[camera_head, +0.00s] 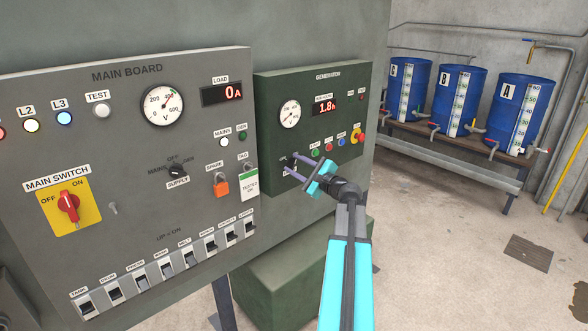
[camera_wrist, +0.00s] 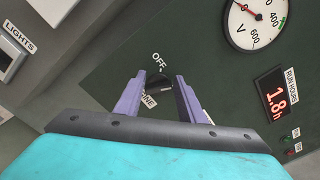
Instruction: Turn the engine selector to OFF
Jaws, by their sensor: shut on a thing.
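The green generator panel (camera_head: 345,85) stands right of the grey main board. The engine selector (camera_wrist: 159,84), a dark round knob, is at the panel's lower left with an OFF label just above it in the wrist view. My gripper (camera_head: 290,162) reaches the panel there, and its two purple fingers (camera_wrist: 158,82) are shut on the selector, one on each side. The fingers hide much of the knob and part of the ENGINE label. Which way the knob points cannot be made out.
The main board (camera_head: 130,130) carries a red main switch (camera_head: 68,206), a supply selector (camera_head: 177,171) and a row of breakers. Indicators and a red button (camera_head: 361,138) lie right of my gripper.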

